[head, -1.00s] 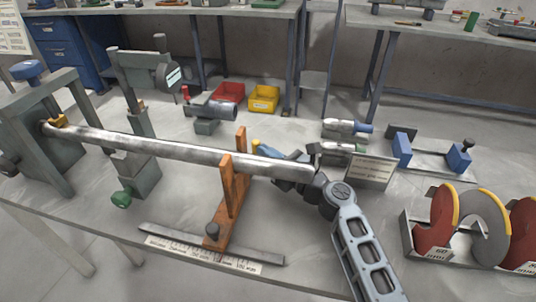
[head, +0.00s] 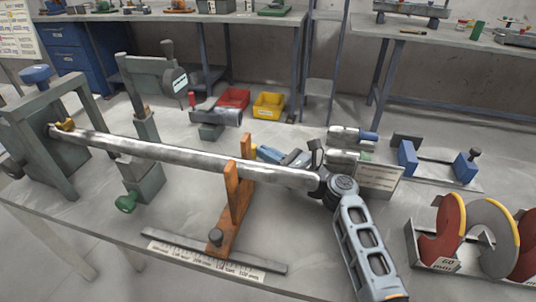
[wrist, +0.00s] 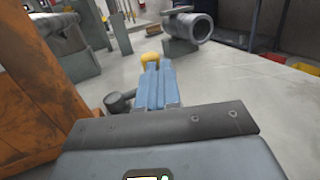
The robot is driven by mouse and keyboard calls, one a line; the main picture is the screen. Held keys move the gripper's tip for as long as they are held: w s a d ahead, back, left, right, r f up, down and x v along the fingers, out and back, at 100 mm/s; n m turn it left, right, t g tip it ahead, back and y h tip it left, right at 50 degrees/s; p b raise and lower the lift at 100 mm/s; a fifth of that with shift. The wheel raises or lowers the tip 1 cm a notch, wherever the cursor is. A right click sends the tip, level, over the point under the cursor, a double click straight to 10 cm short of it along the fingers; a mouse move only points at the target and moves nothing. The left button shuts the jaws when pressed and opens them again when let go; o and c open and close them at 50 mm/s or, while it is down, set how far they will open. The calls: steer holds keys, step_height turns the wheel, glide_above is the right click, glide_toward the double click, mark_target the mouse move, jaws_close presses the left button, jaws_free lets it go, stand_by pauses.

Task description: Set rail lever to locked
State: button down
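My gripper (head: 263,152) reaches behind the long grey tube (head: 180,155), close to the orange upright stand (head: 232,205). In the wrist view its blue fingers with a yellow tip (wrist: 155,82) lie together and look shut, with nothing seen between them. A dark round knob on a short arm (wrist: 121,101) shows just left of the fingers; the arm runs behind the gripper, and I cannot tell if they touch.
The orange stand (wrist: 40,85) is close on the wrist view's left. A grey pipe piece (head: 217,116), red bin (head: 233,98) and yellow bin (head: 269,105) stand beyond. Discs (head: 487,235) sit in a rack at right.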

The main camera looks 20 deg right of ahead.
stand_by(0.3)
steer(key=shift+v, duration=3.95)
